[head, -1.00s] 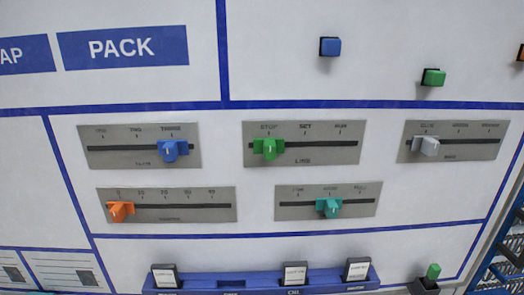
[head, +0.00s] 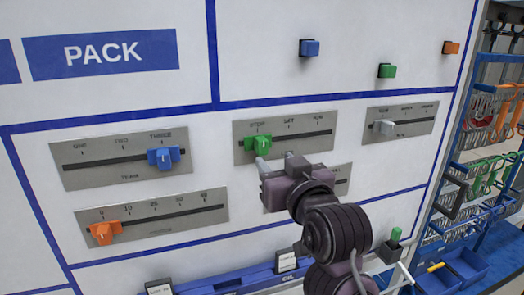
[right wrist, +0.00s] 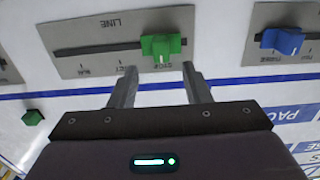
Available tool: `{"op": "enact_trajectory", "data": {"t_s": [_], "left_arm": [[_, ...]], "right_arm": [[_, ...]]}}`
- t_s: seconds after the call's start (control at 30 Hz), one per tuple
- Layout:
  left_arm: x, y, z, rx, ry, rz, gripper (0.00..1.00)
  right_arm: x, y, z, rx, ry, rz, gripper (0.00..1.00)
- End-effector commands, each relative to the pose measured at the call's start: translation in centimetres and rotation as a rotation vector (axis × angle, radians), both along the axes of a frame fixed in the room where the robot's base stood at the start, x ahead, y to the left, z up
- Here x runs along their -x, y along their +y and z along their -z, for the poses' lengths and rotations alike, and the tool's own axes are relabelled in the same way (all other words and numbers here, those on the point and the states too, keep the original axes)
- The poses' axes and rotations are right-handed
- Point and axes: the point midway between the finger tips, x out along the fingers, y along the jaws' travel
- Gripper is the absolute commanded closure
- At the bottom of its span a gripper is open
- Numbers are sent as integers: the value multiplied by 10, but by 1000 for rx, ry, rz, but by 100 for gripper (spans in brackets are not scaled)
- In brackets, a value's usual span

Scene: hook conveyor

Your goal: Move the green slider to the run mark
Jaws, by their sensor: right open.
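The green slider (head: 258,144) sits at the STOP end of the slot in the grey LINE plate (head: 326,150). The run mark (head: 318,124) is at the right end of that plate. In the right wrist view, which is upside down, the green slider (right wrist: 162,47) is at the right of the plate and the run mark (right wrist: 84,73) at its left. My right gripper (head: 278,162) is open and empty just below the slider. In the wrist view its fingertips (right wrist: 159,68) are spread on either side of the slider's line, apparently short of it. My left gripper is not in view.
A blue slider (head: 163,157) stands on the plate to the left, an orange one (head: 104,232) below it, and a grey one (head: 384,127) to the right. My right gripper covers most of the plate below. Green (head: 387,71) and blue (head: 310,48) buttons are above.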

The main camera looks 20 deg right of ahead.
Motion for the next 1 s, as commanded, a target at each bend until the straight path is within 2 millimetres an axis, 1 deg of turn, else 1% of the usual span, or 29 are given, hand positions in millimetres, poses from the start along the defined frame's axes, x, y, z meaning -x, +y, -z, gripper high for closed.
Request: {"op": "enact_trajectory", "data": {"t_s": [0.03,0.13,0.4,0.5,0.6,0.73,0.93,1.0], "left_arm": [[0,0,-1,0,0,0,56],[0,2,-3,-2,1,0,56],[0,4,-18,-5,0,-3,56],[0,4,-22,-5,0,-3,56],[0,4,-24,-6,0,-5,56],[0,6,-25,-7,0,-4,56],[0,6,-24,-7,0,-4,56],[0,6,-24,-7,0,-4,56]], "right_arm": [[1,0,-7,-3,-15,-1,56],[-6,0,-10,-9,-20,0,56],[-50,2,-11,-7,-17,-1,56],[-62,3,-10,-6,-17,-1,56],[-70,3,-9,-5,-18,-2,56],[-75,3,-8,-5,-17,-2,56],[-75,3,-7,-5,-18,-2,56],[-75,3,-7,-5,-18,-2,66]]}}
